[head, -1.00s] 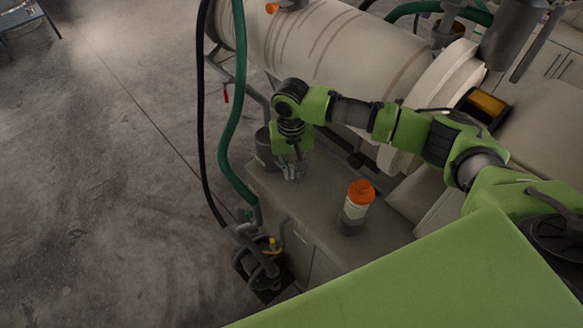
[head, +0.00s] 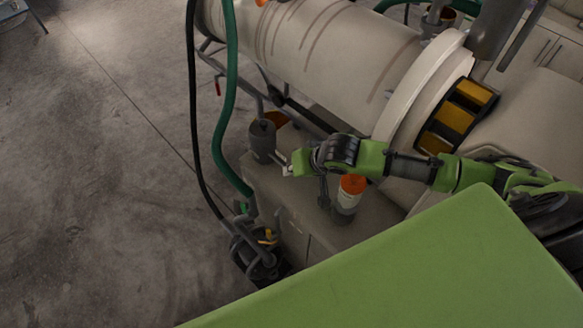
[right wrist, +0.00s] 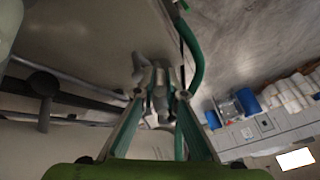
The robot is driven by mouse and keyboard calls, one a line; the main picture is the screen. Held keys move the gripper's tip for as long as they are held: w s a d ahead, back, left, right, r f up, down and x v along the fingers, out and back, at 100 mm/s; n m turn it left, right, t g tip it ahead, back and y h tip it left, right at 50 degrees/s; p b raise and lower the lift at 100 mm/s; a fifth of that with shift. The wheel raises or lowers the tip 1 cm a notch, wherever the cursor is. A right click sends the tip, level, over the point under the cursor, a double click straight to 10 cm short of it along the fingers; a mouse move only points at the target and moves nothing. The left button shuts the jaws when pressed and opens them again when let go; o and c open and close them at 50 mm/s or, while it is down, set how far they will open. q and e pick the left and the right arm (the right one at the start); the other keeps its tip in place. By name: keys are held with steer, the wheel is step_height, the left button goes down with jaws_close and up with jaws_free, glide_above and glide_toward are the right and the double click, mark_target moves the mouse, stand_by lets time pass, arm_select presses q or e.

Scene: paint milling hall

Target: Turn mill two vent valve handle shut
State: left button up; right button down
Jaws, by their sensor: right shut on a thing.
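My right gripper (head: 287,168) reaches in from the right, low over the grey cabinet top and beside a dark grey pot (head: 262,142). In the right wrist view its fingers (right wrist: 155,95) are closed around a small grey thing. The fingers hide most of it, so I cannot tell whether it is the vent valve handle. A small red lever (head: 218,87) hangs by the pipework left of the large cream mill drum (head: 330,45), clear of my gripper. No label marks which mill is two. My left gripper is out of view.
A green hose (head: 224,130) and a black hose (head: 190,120) hang at the left. A pump (head: 258,255) sits below. Open concrete floor (head: 90,190) lies left.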

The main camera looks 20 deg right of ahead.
steer(key=shift+d, duration=0.1)
stand_by(0.4)
steer(key=c, duration=2.1)
jaws_free()
steer(key=shift+s, duration=0.15)
steer(key=v, duration=0.7)
steer(key=shift+s+r, duration=0.1)
steer(key=shift+s, duration=0.05)
